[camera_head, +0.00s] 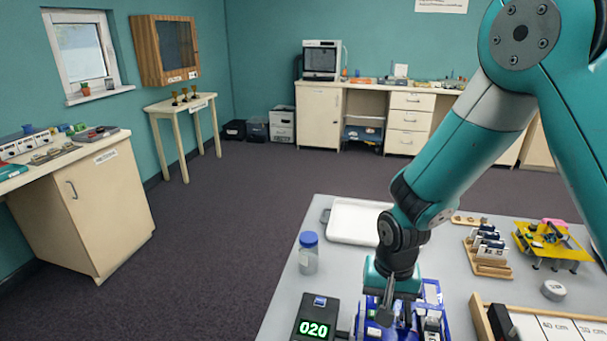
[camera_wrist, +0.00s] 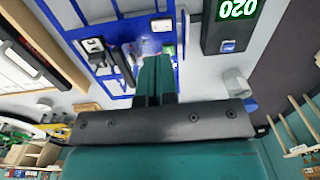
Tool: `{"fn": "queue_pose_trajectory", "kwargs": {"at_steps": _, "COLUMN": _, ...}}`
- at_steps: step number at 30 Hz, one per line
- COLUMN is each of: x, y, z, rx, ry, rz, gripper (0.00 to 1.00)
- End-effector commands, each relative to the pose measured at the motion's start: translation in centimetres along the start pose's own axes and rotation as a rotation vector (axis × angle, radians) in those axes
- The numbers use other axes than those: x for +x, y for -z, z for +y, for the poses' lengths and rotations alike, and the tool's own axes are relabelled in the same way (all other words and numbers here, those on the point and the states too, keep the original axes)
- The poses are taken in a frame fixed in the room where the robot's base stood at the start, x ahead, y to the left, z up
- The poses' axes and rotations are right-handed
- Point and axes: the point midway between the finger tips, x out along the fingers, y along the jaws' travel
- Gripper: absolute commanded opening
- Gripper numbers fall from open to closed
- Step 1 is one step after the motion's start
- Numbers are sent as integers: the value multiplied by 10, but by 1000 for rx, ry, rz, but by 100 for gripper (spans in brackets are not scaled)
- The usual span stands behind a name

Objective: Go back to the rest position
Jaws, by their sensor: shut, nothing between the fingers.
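My gripper (camera_head: 388,305) points down over a blue frame (camera_head: 436,291) at the front of the grey table (camera_head: 318,214). Its fingers are together with nothing between them. In the wrist view my gripper (camera_wrist: 155,75) shows its closed fingers in front of the blue frame (camera_wrist: 78,36), which holds small electronic parts. I cannot tell whether the fingertips touch anything there. My teal arm reaches in from the upper right.
A black display reading 020 (camera_head: 314,318) and a blue-capped jar (camera_head: 308,254) stand left of my gripper. A white tray (camera_head: 354,222) lies behind. A wooden rack (camera_head: 487,254), a yellow stand (camera_head: 552,242) and a length board (camera_head: 560,325) are on the right. Floor left is clear.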

Motion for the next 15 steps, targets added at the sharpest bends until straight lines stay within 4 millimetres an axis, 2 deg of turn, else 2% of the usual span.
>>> {"fn": "queue_pose_trajectory", "kwargs": {"at_steps": 2, "x": -31, "y": -9, "z": -6, "rx": -61, "ry": 44, "rz": 3, "gripper": 0}}
{"fn": "queue_pose_trajectory", "kwargs": {"at_steps": 5, "x": -79, "y": -32, "z": -13, "rx": -188, "ry": 116, "rz": -1, "gripper": 0}}
{"fn": "queue_pose_trajectory", "kwargs": {"at_steps": 9, "x": -143, "y": -80, "z": -14, "rx": -414, "ry": 217, "rz": 4, "gripper": 0}}
{"fn": "queue_pose_trajectory", "kwargs": {"at_steps": 12, "x": -177, "y": -117, "z": -9, "rx": -576, "ry": 272, "rz": 19, "gripper": 0}}
{"fn": "queue_pose_trajectory", "kwargs": {"at_steps": 15, "x": -199, "y": -148, "z": -3, "rx": -715, "ry": 310, "rz": 37, "gripper": 0}}
